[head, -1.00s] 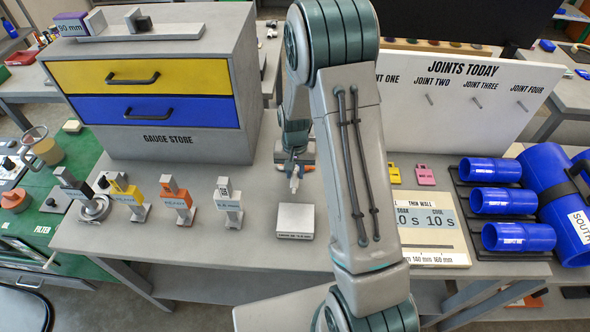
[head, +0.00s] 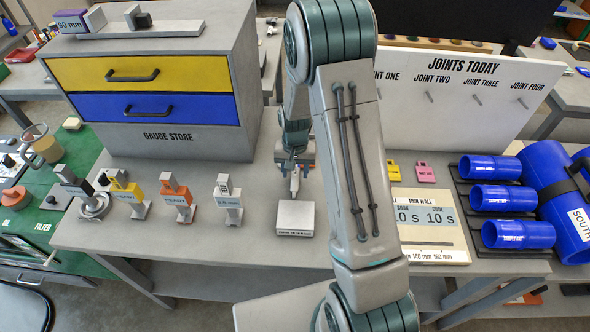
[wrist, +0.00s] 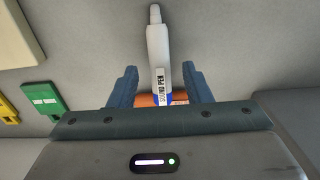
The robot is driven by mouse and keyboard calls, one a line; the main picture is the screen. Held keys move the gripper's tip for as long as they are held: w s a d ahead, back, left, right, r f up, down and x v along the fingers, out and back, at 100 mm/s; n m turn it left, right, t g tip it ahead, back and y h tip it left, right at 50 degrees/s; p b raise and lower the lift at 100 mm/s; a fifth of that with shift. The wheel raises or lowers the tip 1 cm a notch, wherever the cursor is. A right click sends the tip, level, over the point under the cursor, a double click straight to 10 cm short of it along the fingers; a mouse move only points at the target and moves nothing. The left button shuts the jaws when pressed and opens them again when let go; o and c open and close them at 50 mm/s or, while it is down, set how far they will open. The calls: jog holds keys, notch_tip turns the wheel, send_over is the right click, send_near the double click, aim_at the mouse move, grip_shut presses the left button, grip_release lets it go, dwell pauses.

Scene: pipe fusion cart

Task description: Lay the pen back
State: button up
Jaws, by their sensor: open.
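The white pen (wrist: 158,60), labelled "SOUND PEN" with a blue band and a grey tip, shows in the wrist view. Its lower part is between the two fingers of my gripper (wrist: 160,85), with a gap on each side. An orange piece (wrist: 178,99) shows behind the pen's lower end; I cannot tell whether the pen rests on it. In the head view, my gripper (head: 295,162) is over the back of the bench and the pen (head: 294,182) shows just below it, behind a small white box (head: 295,216).
Several upright gauges (head: 177,198) stand left of the white box. The gauge store cabinet (head: 160,143) stands behind them. Yellow and pink tags (head: 426,172), a timing board (head: 428,248) and blue pipe samples (head: 495,200) are to the right. The bench front is clear.

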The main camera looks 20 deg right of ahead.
aim_at(295, 176)
notch_tip(295, 176, up, 12)
jog(key=b, duration=0.2)
jog(key=s+r+n+t, duration=0.1)
jog(key=s+r+t, duration=0.1)
jog(key=s+r, duration=0.4)
jog(key=s+r+n+t, duration=0.2)
jog(key=s+r, duration=0.5)
jog(key=s, duration=0.8)
jog(key=shift+s+r+n, duration=0.2)
jog(key=shift+s+n, duration=0.1)
jog(key=shift+s, duration=0.05)
jog(key=shift+a+f, duration=0.1)
jog(key=shift+f+b, duration=0.35)
jog(key=shift+b, duration=0.05)
